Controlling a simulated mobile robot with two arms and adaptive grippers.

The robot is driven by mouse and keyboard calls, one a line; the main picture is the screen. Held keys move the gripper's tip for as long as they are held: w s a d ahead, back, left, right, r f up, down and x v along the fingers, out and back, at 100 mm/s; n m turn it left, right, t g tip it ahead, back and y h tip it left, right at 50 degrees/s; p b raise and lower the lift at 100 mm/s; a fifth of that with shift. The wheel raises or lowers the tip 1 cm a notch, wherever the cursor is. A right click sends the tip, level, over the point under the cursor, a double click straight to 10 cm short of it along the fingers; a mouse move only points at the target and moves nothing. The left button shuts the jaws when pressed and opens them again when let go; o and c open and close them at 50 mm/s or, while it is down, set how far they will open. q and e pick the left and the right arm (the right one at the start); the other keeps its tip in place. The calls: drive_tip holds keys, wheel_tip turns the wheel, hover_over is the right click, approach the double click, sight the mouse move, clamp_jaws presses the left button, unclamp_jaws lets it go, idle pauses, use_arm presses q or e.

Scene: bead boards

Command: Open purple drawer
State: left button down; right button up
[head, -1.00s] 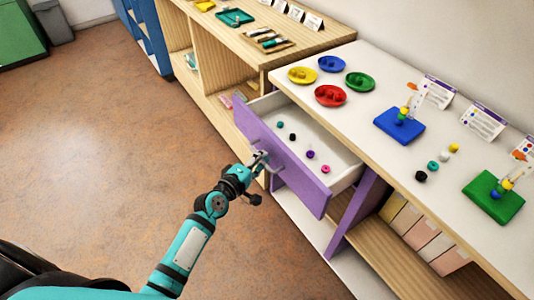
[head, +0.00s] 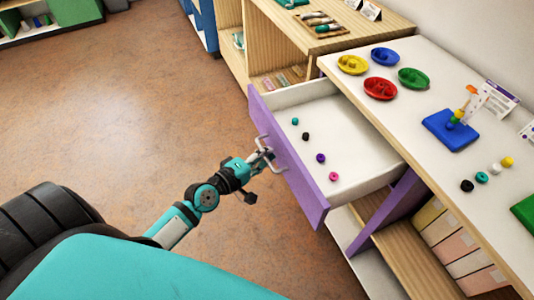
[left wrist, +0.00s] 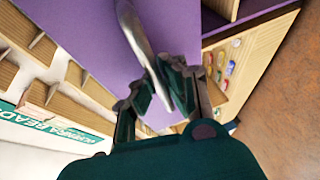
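The purple drawer (head: 292,163) stands pulled out from under the white counter, its white inside showing. Several small beads lie on its floor, among them a purple bead (head: 320,158) and a pink bead (head: 333,177). A silver handle (head: 279,168) is on its front; it also shows in the left wrist view (left wrist: 138,32). My left gripper (head: 263,158) is at this handle, and in the left wrist view its fingers (left wrist: 164,90) close around the bar. My right gripper is not in view.
The white counter (head: 437,90) holds coloured dishes, a blue bead board (head: 451,130) and loose beads. A purple panel (head: 388,210) and shelves with boxes stand below. Brown floor (head: 130,110) in front of the drawer is open.

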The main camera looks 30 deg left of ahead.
use_arm(q)
drive_tip(key=shift+r, duration=0.1)
drive_tip(key=c, duration=1.8)
unclamp_jaws()
drive_tip(key=o, duration=0.4)
drive_tip(key=shift+s+a, duration=0.1)
drive_tip(key=shift+s, duration=0.1)
drive_tip(key=v, duration=1.1)
drive_tip(key=shift+s+r, duration=0.1)
drive_tip(key=shift+s, duration=0.25)
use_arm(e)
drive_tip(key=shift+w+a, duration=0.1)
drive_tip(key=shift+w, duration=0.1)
